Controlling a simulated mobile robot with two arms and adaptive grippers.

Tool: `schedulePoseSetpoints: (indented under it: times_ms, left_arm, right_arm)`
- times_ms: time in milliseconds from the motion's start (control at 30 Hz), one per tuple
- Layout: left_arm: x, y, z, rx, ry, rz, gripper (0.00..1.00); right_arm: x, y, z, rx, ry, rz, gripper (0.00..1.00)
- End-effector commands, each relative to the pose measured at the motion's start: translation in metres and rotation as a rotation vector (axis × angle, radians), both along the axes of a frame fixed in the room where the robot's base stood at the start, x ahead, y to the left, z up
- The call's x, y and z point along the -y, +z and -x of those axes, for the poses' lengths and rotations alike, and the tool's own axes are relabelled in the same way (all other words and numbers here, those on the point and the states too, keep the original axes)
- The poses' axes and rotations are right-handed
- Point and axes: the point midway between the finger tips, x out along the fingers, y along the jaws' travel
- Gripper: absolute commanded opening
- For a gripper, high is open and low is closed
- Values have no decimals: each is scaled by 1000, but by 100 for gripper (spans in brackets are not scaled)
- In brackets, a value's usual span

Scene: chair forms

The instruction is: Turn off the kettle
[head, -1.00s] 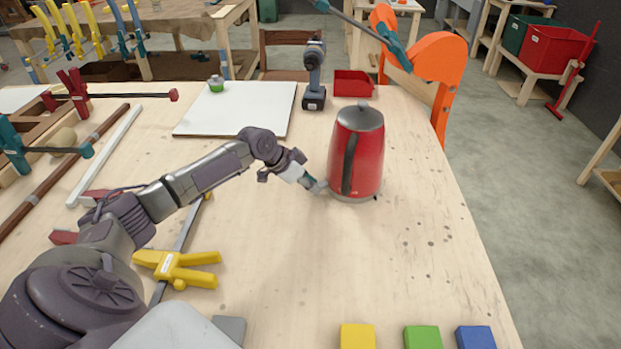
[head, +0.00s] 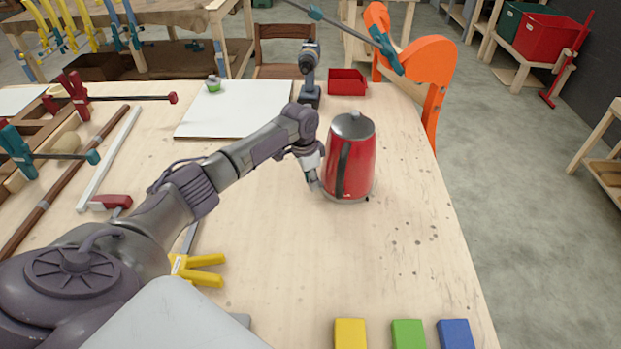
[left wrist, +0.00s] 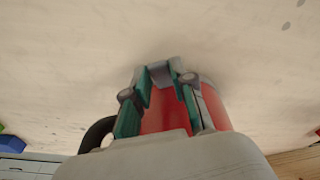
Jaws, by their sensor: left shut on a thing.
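The red kettle (head: 361,165) stands upright on the table, with a grey lid and a black handle (head: 343,168) facing me. My left gripper (head: 317,186) points down at the kettle's lower left side, close to its base. In the left wrist view, the fingers (left wrist: 162,72) lie against the red kettle body (left wrist: 213,107), with the black handle (left wrist: 96,132) to their left. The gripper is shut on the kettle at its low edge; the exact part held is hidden. The kettle's switch cannot be made out. My right gripper is not in view.
Behind the kettle stand a drill (head: 309,72), a red bin (head: 347,82) and a white board (head: 240,108). An orange chair form (head: 425,62) is at the table's far right corner. Yellow, green and blue blocks (head: 408,333) lie at the front. The table right of the kettle is clear.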

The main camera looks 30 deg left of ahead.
Motion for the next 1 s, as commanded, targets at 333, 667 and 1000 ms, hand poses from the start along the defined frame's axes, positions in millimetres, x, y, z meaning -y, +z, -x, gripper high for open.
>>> schedulePoseSetpoints:
  times_ms: [333, 667, 1000]
  left_arm:
    - [0, 0, 0, -3, 0, -2, 0]
    - [0, 0, 0, -3, 0, -2, 50]
    - [-3, 23, 2, 0, -1, -2, 50]
  right_arm:
    - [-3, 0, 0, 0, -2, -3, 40]
    - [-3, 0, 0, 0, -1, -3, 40]
    - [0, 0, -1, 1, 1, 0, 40]
